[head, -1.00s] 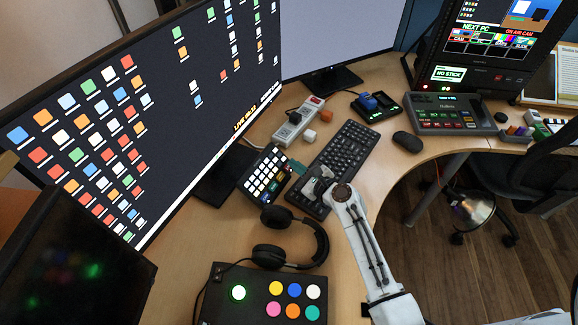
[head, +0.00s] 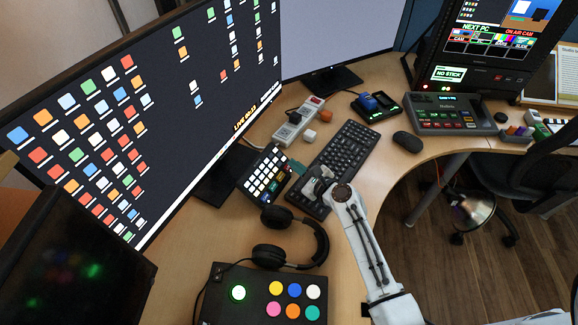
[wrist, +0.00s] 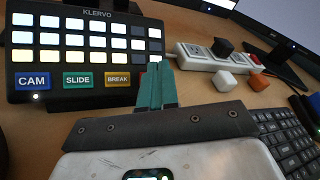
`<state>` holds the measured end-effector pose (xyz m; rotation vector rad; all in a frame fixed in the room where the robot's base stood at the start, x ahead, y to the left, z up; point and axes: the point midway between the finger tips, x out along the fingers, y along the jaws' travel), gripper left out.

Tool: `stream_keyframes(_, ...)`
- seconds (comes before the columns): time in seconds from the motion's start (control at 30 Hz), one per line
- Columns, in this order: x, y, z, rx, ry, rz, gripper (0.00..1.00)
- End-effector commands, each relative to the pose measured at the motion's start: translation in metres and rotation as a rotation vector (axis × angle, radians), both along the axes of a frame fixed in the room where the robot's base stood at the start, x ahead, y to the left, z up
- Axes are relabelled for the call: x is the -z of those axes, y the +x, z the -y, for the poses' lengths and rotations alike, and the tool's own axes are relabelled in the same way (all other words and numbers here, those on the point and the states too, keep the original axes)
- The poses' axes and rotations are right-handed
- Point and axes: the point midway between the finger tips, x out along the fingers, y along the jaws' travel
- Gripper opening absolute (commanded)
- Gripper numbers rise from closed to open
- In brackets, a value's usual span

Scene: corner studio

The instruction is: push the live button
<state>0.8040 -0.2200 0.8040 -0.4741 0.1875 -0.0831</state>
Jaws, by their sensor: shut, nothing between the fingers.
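My gripper (wrist: 157,75) is shut and empty, its teal fingers together in the wrist view. The fingertips show at the lower right edge of the black KLERVO key panel (wrist: 80,96), beside the BREAK key; I cannot tell whether they touch it. The panel has rows of lit white and yellow keys and CAM (wrist: 32,81), SLIDE (wrist: 77,80) and BREAK (wrist: 117,79) keys. In the head view, my gripper (head: 297,168) is by the panel (head: 265,173) and above the keyboard. No key reads as live. A black button box (head: 262,292) has a large, green-glowing button (head: 238,293) and several coloured ones.
A black keyboard (head: 350,150) lies under and beside my gripper. Headphones (head: 290,240) lie between the panel and the button box. A power strip (wrist: 205,57) with plugs lies beyond my fingers. A large monitor (head: 140,110) stands at left and shows orange LIVE text.

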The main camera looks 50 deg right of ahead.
Motion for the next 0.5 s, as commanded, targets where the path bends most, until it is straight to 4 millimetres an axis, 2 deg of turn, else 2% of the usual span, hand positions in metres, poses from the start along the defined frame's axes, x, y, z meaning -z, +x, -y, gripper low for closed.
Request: stream_keyframes(0.5,0.0066,0.0043,-0.0012,-0.001,0.0,0.0,0.0)
